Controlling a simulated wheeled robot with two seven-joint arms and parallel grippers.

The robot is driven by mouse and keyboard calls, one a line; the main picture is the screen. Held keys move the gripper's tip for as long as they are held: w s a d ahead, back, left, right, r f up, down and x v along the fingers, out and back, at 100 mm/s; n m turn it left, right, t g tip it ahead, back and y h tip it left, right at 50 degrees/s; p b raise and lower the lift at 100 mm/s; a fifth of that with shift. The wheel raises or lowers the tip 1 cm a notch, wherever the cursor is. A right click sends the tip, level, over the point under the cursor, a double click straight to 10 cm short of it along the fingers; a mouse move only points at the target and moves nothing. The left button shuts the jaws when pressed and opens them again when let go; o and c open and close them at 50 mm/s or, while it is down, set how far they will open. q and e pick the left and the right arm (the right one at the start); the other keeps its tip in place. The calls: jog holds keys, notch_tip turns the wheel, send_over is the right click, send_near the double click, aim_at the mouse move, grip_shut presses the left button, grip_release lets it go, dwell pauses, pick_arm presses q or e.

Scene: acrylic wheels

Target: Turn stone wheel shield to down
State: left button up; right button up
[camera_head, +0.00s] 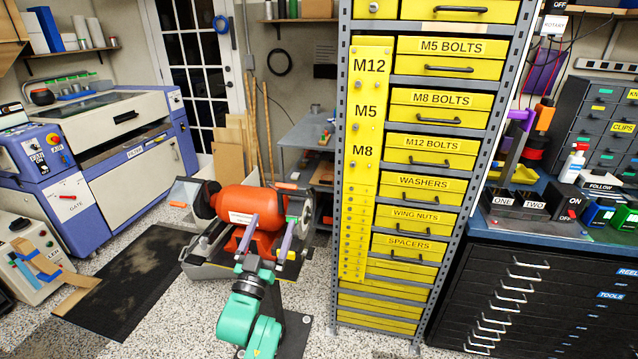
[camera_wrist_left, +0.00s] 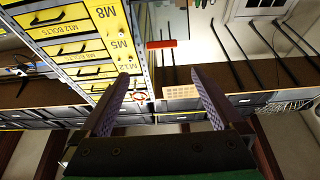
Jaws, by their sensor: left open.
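The orange bench grinder (camera_head: 245,205) stands on a grey stand in the head view, left of the yellow drawer rack. A grey wheel (camera_head: 305,208) shows at its right end. A shield with a red-orange handle (camera_head: 287,186) sits above that end; its clear pane is hard to make out. A red bar that looks like this handle (camera_wrist_left: 161,44) shows in the left wrist view, ahead of the fingertips. Another tilted clear shield (camera_head: 187,191) is at the grinder's left end. My left gripper (camera_head: 271,220) is open and empty, in front of the grinder's right half. My right gripper is out of view.
The tall yellow drawer rack (camera_head: 365,190) stands close on the right of the grinder. A blue and white laser machine (camera_head: 130,130) is at the left, with a dark mat (camera_head: 130,285) before it. A grey table (camera_head: 308,130) is behind. Speckled floor is open at front left.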

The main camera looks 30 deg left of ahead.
aim_at(285, 186)
pick_arm(q)
jog(key=p+x, duration=0.1)
jog(key=x, duration=0.5)
jog(key=p+x, duration=0.2)
jog(key=x, duration=0.4)
jog(key=shift+w+a, duration=0.25)
jog(key=shift+a, duration=0.05)
jog(key=shift+w+a, duration=0.3)
jog(key=shift+w, duration=0.1)
jog(key=shift+d, duration=0.1)
grip_shut()
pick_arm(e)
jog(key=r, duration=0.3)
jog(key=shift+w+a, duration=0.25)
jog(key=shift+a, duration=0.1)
